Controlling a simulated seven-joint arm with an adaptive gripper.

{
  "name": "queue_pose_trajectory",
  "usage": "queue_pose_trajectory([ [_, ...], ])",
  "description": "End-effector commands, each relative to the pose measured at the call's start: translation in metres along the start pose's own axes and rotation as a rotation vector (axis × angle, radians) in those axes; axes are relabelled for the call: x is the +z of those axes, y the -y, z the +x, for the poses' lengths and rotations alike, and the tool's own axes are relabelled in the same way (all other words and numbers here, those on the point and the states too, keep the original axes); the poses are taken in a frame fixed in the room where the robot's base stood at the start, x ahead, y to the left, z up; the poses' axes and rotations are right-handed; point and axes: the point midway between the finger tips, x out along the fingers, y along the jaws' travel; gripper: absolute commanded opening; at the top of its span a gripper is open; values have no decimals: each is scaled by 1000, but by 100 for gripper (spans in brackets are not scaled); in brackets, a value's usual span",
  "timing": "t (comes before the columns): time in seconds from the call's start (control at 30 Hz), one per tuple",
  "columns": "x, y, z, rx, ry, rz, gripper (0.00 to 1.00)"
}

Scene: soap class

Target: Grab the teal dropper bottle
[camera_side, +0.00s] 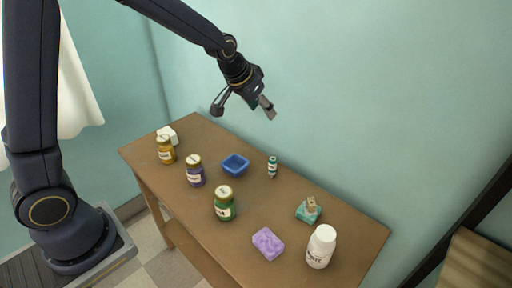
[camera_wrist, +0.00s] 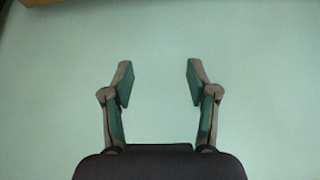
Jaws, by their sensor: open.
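The teal dropper bottle (camera_side: 272,168) is small, with a white label, and stands upright near the back edge of the wooden table in the side view. My gripper (camera_side: 268,108) is in the air above and behind it, well apart from it. In the wrist view my gripper (camera_wrist: 159,82) shows two spread fingers with teal pads and nothing between them. The wrist view faces the plain pale wall, and the bottle is not in it.
Jars in green (camera_side: 224,204), purple (camera_side: 195,171) and amber (camera_side: 166,150) stand along the front. A teal soap dish (camera_side: 309,210), purple sponge (camera_side: 268,243) and white bottle (camera_side: 320,247) are to the right. The wall is close behind.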

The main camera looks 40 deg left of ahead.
Motion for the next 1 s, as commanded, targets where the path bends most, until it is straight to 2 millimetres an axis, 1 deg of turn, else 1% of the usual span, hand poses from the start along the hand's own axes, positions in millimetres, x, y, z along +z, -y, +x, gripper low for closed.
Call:
queue_pose_trajectory([
  [0.03, 10, -1, 23, 2, 43, 2, 59],
  [0.1, 24, -2, 45, 5, 92, 3, 59],
  [0.23, 44, -4, 67, 7, 150, 4, 59],
  [0.37, 51, -4, 86, 7, 164, 5, 59],
  [0.6, 60, -4, 142, 7, 164, 5, 59],
  [0.7, 63, -4, 161, 7, 162, 5, 59],
  [0.8, 65, -5, 175, 7, 160, 4, 59],
  [1.0, 68, -5, 189, 7, 160, 4, 59],
])
